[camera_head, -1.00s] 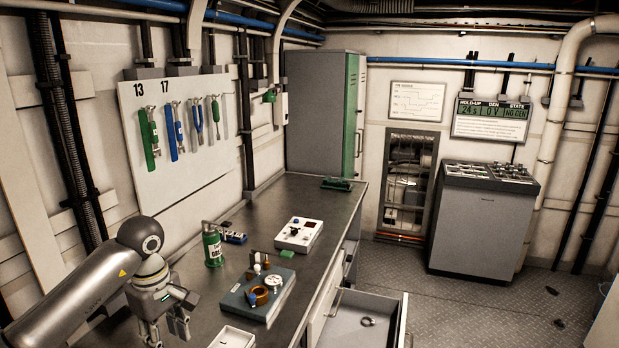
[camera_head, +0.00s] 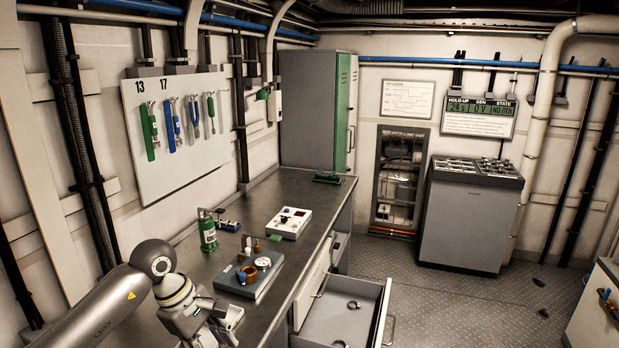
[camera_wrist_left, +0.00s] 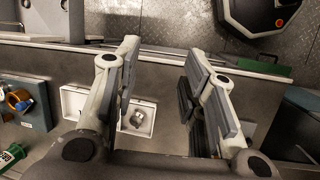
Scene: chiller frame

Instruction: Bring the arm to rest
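My left arm comes in from the lower left in the head view, with the left gripper (camera_head: 218,336) low over the front of the workbench (camera_head: 262,205). In the left wrist view the left gripper (camera_wrist_left: 160,75) has its two fingers spread wide apart with nothing between the pads. Below the fingers, a small white tray (camera_wrist_left: 149,130) with a metal piece (camera_wrist_left: 136,118) in it lies on the bench. My right gripper is in neither view.
A grey-blue board (camera_head: 262,282) with a copper ring, a green canister (camera_head: 207,232) and a white control box (camera_head: 289,223) stand on the bench. An open drawer (camera_head: 372,318) juts out at right. A tall cabinet (camera_head: 308,112) closes the far end.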

